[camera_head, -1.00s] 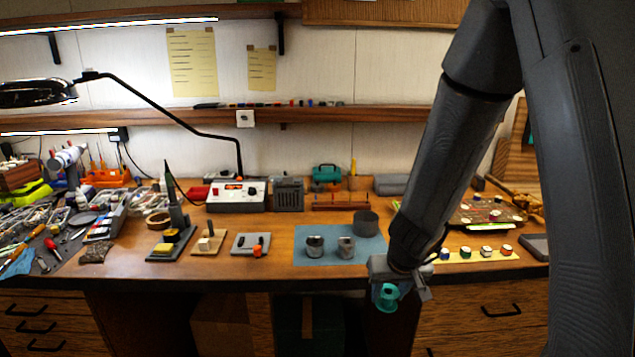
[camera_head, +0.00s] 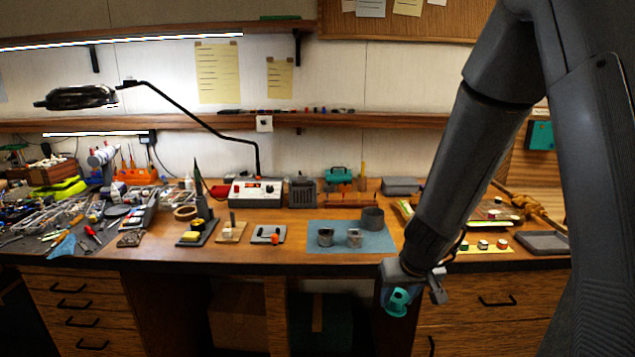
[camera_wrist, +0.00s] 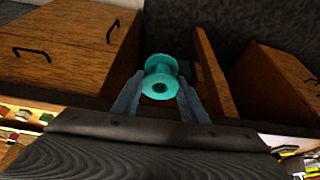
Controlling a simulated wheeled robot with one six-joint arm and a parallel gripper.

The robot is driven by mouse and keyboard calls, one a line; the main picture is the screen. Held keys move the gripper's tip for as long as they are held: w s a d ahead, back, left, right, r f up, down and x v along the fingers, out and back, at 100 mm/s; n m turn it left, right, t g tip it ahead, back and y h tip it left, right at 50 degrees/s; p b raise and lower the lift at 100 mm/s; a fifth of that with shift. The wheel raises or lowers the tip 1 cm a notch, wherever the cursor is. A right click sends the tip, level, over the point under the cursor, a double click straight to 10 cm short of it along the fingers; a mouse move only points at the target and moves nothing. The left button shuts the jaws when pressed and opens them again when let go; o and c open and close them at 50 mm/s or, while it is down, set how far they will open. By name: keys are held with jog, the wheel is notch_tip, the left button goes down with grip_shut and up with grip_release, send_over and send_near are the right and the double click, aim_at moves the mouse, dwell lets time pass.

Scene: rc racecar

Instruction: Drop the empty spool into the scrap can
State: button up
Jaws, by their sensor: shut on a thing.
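A teal empty spool (camera_head: 397,301) is held in my gripper (camera_head: 404,285), in front of the bench edge and below the bench top. I cannot tell for certain which is the scrap can.
Several small coloured pots (camera_head: 483,245) and a dark tray (camera_head: 541,243) are to the right on the bench. A soldering station (camera_head: 254,193) stands behind. Tools crowd the left end. Drawers (camera_head: 495,300) and open bays are below the top.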

jog(key=shift+w+d+r+n+y, duration=0.15)
jog(key=shift+w+r+n+y, duration=0.1)
jog(key=shift+w+r+n, duration=0.6)
jog(key=shift+w+d+r+n+y, duration=0.1)
jog(key=shift+w+r+n+y, duration=0.25)
jog(key=shift+w+r, duration=0.75)
jog(key=shift+s+r, duration=0.2)
